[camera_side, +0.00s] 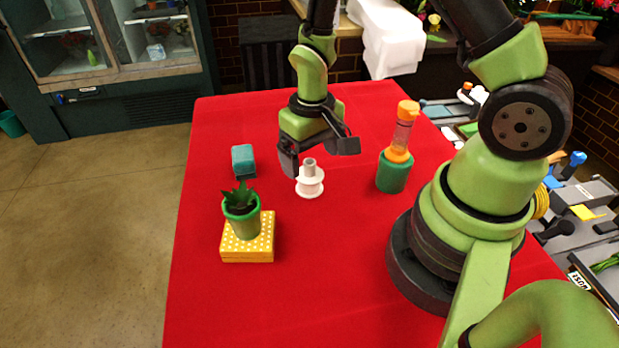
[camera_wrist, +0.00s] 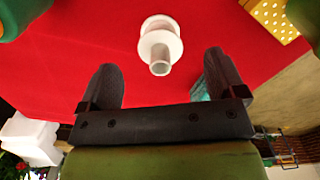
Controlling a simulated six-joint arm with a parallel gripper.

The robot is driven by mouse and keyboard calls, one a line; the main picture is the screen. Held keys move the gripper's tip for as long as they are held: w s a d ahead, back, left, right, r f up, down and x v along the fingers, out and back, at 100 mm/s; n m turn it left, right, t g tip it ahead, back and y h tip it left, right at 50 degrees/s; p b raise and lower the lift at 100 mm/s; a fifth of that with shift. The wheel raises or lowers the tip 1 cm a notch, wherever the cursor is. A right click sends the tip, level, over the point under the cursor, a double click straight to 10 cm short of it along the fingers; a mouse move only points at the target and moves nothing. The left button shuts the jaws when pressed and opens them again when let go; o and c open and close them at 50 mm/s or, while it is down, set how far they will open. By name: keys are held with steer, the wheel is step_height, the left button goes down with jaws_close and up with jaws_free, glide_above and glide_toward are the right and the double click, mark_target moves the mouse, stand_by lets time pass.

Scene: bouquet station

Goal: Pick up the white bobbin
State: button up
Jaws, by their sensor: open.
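The white bobbin (camera_side: 309,184) stands upright on the red tablecloth, near the middle of the side view. It has pale flanges and a greyish tube rising from its top. My gripper (camera_side: 318,161) is open and just above and beside it, with nothing between the fingers. In the wrist view the bobbin (camera_wrist: 160,45) lies beyond the fingertips, roughly centred between the two open fingers (camera_wrist: 158,72). I cannot tell exactly how high the fingertips are above it.
A teal block (camera_side: 243,160) is left of the bobbin. A potted plant (camera_side: 241,217) stands on a yellow dotted box (camera_side: 247,249) at front left. The front cloth (camera_side: 300,300) is clear.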

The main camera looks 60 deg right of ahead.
mark_target(310, 175)
steer(key=shift+w+d+f, duration=0.1)
steer(key=shift+w+f, duration=0.05)
steer(key=shift+f, duration=1.3)
steer(key=shift+w+f, duration=0.1)
steer(key=shift+f, duration=1.3)
steer(key=shift+c, duration=0.4)
steer(key=c, duration=0.9)
